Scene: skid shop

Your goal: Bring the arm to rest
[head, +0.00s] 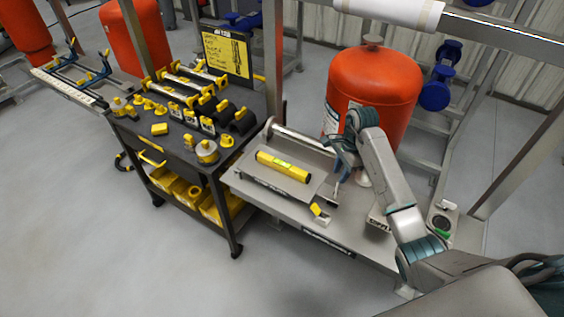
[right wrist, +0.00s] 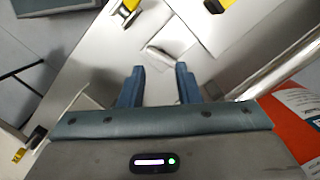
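My right arm (head: 395,185) reaches in from the lower right in the head view. Its gripper (head: 341,166) is over the grey bench, at the right end of a raised metal plate (head: 305,190). In the right wrist view the two blue fingers (right wrist: 157,78) stand apart with nothing held between them. The metal surface shows beyond the fingertips. A yellow bar (head: 284,166) with a green window lies on the plate, left of the gripper and apart from it. My left gripper is not in view.
A small yellow block (head: 319,211) sits on the bench near its front edge. An orange tank (head: 372,90) stands close behind the right gripper. A green-button box (head: 441,220) is at the right. A black cart (head: 185,155) with yellow parts stands left. Grey floor in front is clear.

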